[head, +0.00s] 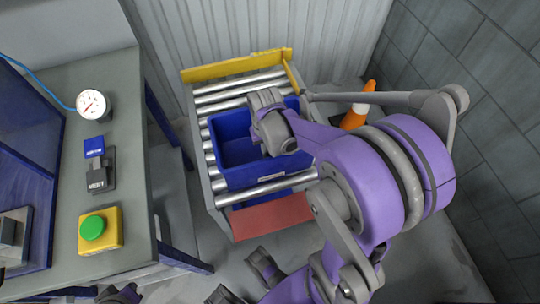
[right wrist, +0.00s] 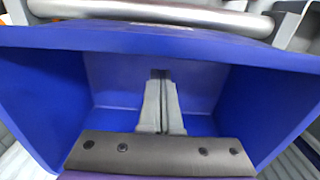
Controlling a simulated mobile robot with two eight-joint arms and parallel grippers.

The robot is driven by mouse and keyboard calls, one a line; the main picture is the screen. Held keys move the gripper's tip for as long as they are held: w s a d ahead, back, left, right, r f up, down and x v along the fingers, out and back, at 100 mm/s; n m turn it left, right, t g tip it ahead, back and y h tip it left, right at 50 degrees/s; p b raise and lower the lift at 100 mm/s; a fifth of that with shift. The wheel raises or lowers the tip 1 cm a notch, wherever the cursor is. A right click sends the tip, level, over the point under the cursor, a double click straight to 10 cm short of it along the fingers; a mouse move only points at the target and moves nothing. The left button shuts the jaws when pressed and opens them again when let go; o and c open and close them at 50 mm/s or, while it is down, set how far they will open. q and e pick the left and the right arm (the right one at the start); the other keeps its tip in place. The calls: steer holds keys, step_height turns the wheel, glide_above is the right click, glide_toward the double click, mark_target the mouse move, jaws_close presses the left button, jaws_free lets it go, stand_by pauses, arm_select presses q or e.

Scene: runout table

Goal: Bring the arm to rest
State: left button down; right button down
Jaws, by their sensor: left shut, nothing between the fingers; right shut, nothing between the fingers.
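My right arm reaches in from the lower right in the head view. Its gripper (head: 268,118) is over the right part of a blue bin (head: 232,130). In the right wrist view the two grey fingers (right wrist: 161,78) are together with nothing between them, and point into the bin (right wrist: 110,75), whose visible inside looks empty. Only a small part of my left gripper (head: 120,294) shows at the bottom edge of the head view; its fingers are mostly cut off. It appears shut and holds nothing that I can see.
The bin stands on a roller table (head: 207,107) with a yellow rail (head: 232,66) at the back and a red flap (head: 270,217) in front. An orange cone (head: 354,118) is behind my right arm. A bench (head: 118,75) at left carries a gauge (head: 93,104) and green button (head: 92,228).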

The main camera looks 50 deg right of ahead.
arm_select(q)
step_height(320, 180, up, 2)
steer(key=shift+w+d+p, duration=0.1)
steer(key=shift+w+p, duration=0.05)
steer(key=shift+p, duration=0.9)
arm_select(e)
step_height(320, 180, up, 10)
steer(key=shift+w+d, duration=0.1)
